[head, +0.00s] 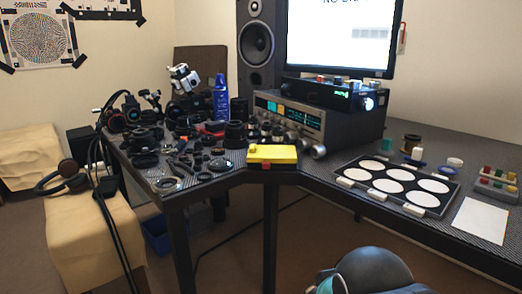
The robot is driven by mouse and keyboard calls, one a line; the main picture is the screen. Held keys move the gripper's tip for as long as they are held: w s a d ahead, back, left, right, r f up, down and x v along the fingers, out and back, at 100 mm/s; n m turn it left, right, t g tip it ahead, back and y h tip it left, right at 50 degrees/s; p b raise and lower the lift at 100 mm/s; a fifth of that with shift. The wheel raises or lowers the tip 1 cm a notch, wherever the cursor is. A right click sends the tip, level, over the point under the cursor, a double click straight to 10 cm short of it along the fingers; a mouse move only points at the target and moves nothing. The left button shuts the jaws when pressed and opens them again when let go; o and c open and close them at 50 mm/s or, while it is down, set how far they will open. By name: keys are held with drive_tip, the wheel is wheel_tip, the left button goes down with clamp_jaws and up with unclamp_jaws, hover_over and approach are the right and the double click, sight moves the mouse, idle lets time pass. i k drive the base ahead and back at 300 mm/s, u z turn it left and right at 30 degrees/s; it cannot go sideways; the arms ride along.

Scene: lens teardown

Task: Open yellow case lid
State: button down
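The yellow case (273,152) lies at the near corner of the dark table, where its two wings meet. Its flat yellow top looks shut down, with no visible gap. A small red-orange piece (266,163) sits at its front edge, and a dark strip runs along the front. The case is small in this view, so fine detail of the lid and latch cannot be made out. My gripper is not in view, and nothing touches the case from the front.
Many dark lens parts (185,150) crowd the left table wing. A silver receiver (290,121) stands close behind the case. A tray with white discs (393,183) and a white sheet (480,221) lie on the right wing. The floor before the corner is largely free.

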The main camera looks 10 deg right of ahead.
sight(277, 154)
drive_tip(key=z, duration=0.1)
drive_tip(key=k, duration=0.45)
drive_tip(key=u, duration=0.7)
drive_tip(key=i, duration=0.85)
drive_tip(key=z, duration=0.7)
